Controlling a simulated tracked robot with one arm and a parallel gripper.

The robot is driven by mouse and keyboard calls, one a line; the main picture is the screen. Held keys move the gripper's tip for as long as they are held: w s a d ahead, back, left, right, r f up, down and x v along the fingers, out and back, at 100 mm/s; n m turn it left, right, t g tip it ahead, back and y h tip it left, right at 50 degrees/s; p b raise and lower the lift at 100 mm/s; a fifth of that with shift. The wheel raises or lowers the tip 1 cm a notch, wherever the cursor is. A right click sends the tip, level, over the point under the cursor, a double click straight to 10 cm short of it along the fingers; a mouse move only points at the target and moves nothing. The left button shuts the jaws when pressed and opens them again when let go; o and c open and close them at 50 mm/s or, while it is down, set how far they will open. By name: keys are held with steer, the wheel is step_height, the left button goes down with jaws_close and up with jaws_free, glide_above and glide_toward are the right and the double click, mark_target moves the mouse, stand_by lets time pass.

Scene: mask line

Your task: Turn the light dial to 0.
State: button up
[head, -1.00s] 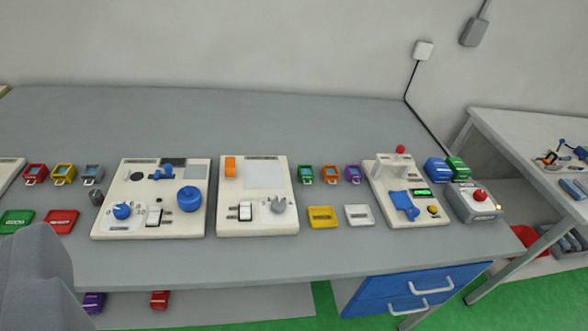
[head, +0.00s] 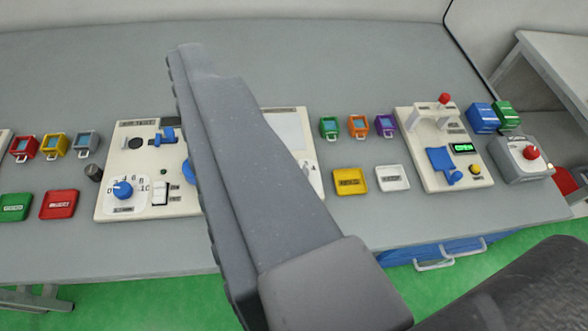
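A small blue dial (head: 122,189) sits on a white number-marked plate at the lower left of the left cream panel (head: 112,158). Its plate label is too blurred to read, and I cannot tell which number its pointer is on. A white switch (head: 160,192) is just right of it. My gripper (head: 240,160) shows as one large grey finger reaching up across the middle of the view, right of the dial and apart from it in the picture. I see no second fingertip and nothing held. The finger hides most of the larger blue knob (head: 189,172) and much of the middle panel.
Red (head: 59,204) and green (head: 15,207) trays lie left of the panel. A dark knob-like piece (head: 93,172) stands at its left edge. Yellow and white trays, a right panel (head: 428,150) and a grey box with a red button (head: 532,153) are to the right.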

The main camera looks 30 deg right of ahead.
steer(key=w+d+f+m+g+p, duration=0.35)
steer(key=w+f, duration=0.25)
steer(key=w, duration=0.3)
steer(key=w+d+f+m+g+p, duration=0.3)
steer(key=w+d+f+m+g, duration=0.15)
steer(key=w, duration=0.55)
steer(key=w+d+f+m+g+p, duration=0.1)
steer(key=d+f+m+g+p, duration=0.2)
steer(key=f, duration=0.4)
steer(key=w+d+f+m+g+p, duration=0.1)
steer(key=d+f+m+g, duration=0.1)
steer(key=d+f+m, duration=0.35)
steer(key=w+d+f+m+g+p, duration=0.15)
steer(key=d+f, duration=0.35)
steer(key=f, duration=0.5)
steer(key=shift+g, duration=0.35)
steer(key=f, duration=0.4)
steer(key=f+b, duration=0.1)
steer(key=f, duration=0.8)
steer(key=shift+s+a+b, duration=0.25)
steer(key=shift+s+b, duration=0.1)
